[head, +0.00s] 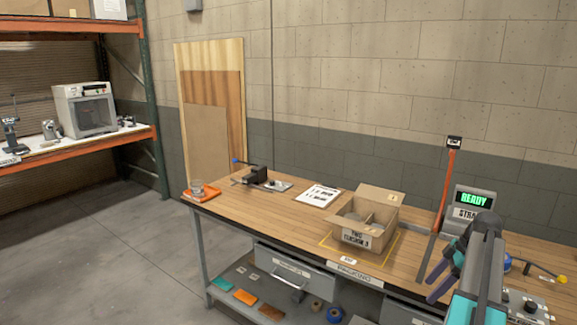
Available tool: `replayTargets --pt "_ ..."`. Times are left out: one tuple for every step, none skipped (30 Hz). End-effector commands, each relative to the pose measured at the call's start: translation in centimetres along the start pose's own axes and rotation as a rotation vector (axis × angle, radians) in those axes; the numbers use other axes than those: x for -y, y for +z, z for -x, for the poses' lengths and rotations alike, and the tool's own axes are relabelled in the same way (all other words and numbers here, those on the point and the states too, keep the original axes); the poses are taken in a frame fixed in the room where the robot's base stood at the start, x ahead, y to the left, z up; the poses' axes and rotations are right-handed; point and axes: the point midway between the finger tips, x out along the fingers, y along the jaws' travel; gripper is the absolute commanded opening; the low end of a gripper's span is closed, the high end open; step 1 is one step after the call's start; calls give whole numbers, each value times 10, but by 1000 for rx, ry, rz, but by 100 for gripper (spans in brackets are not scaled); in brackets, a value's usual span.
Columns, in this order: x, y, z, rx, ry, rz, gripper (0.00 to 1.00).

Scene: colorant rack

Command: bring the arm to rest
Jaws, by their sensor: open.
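My arm reaches into the right side of the head view, over the right part of the workbench (285,211). My gripper (430,291) points down and to the left above the bench's front edge. Its dark fingers are apart, and I see nothing between them. The arm link hides part of the bench behind it.
An open cardboard box (362,238) stands inside a yellow outline at mid-bench. A display (473,202) reading READY stands behind my arm. A black clamp-like device (256,175), papers (318,195) and an orange tray (201,195) with a glass lie farther left. Open floor lies left.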

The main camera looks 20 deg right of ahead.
Motion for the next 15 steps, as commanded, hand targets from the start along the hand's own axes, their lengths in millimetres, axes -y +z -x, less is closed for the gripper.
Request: replayTargets --pt "2 -13 -22 -2 -32 19 65" --pt "3 -20 -34 -2 -48 30 65" --pt "6 -29 -49 -2 -70 42 65" --pt "8 -35 -60 -1 -87 51 65" --pt "10 -41 -71 0 -103 60 65" --pt "14 -49 -86 2 -126 72 65" --pt "16 -55 -97 4 -142 81 65" --pt "20 -60 -109 6 -158 90 65" --pt "24 -68 -124 9 -180 102 65" --pt "28 -73 -135 12 -196 110 65" --pt "32 -78 -147 16 -212 119 65" --pt "38 -85 -161 21 -232 130 65" --pt "43 -90 -173 25 -248 138 65" --pt "47 -94 -183 29 -263 146 65" --pt "54 -100 -198 35 -283 155 65"
